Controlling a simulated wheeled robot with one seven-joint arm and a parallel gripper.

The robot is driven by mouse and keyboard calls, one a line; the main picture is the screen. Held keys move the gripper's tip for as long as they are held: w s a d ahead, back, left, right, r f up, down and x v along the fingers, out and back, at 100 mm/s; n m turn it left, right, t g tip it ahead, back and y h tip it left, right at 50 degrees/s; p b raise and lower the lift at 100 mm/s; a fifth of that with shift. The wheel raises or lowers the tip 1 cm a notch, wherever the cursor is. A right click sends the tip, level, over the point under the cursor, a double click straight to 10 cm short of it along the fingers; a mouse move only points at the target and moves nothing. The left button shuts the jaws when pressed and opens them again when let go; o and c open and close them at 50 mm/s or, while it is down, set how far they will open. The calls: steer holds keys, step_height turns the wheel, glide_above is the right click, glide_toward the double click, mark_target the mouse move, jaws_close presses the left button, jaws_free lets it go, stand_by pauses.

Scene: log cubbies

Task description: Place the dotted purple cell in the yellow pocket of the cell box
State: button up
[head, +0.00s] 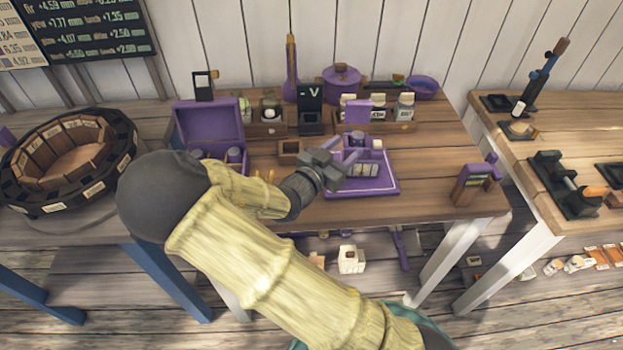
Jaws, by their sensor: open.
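An open purple box (208,122) with a raised lid stands on the wooden table, left of centre. Grey-purple cylinders (235,156) sit in it, partly hidden by my arm; dots on them are too small to make out. A purple tray (382,190) with pale upright pieces lies right of centre. I cannot tell which of these is the cell box, and I cannot make out a yellow pocket. My gripper (352,150) is open over the tray's back left part and covers some of it. I see nothing held between its fingers.
Behind stand a black block marked V (310,110), a purple pot (342,82), small jars (405,106) and a purple bowl (421,87). A small wooden tray (290,150) lies left of my gripper.

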steer(key=v, duration=1.2)
steer(key=shift+s+b, duration=0.3)
steer(key=shift+b, duration=0.15)
